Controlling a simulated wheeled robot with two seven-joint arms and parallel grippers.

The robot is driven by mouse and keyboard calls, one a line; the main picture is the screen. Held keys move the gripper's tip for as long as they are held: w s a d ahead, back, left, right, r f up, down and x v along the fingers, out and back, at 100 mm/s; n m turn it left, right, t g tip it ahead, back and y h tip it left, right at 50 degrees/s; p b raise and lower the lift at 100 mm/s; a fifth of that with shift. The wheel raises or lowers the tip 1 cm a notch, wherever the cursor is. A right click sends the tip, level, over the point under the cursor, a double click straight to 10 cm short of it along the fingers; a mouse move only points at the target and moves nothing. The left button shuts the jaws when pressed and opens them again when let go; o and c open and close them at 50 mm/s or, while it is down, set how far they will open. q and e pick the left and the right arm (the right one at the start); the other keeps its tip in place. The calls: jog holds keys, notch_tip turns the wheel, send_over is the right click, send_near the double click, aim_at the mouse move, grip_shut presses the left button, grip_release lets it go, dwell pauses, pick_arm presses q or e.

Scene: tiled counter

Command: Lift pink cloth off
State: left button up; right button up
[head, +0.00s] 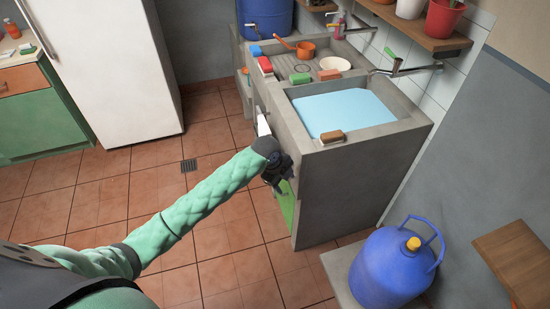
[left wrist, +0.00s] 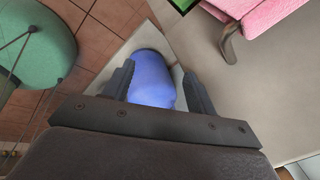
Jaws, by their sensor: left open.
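The pink cloth (left wrist: 262,18) shows at the upper right of the left wrist view, against the grey side of the sink block, with a brownish bar or hook end (left wrist: 228,46) beside it. I cannot make it out in the head view, where my gripper and arm may hide it. My left gripper (head: 276,172) is at the front side of the sink block. In the left wrist view the left gripper (left wrist: 158,74) has its fingers apart with nothing between them, to the left of the pink cloth and not touching it. My right gripper is not in view.
A green cloth (head: 288,208) hangs just below my left gripper, and a white item (head: 263,125) is beyond it. The concrete sink (head: 342,190) holds water, with a brown brush (head: 332,137) on its rim. A blue gas cylinder (head: 390,270) stands at the right.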

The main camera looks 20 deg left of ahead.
pick_arm(q)
jog(key=w+a+r+m+p, duration=0.2)
jog(key=w+a+r+m, duration=0.5)
jog(key=w+a, duration=0.4)
jog(key=p+x, duration=0.1)
jog(key=x, duration=0.1)
jog(key=p+x, duration=0.1)
jog(key=x, duration=0.1)
jog(key=w+d+p+x, duration=0.1)
jog(key=x, duration=0.2)
jog(key=shift+r, duration=0.1)
jog(key=shift+w+d+f, duration=0.1)
jog(key=shift+w+f, duration=0.05)
jog(key=shift+f, duration=0.5)
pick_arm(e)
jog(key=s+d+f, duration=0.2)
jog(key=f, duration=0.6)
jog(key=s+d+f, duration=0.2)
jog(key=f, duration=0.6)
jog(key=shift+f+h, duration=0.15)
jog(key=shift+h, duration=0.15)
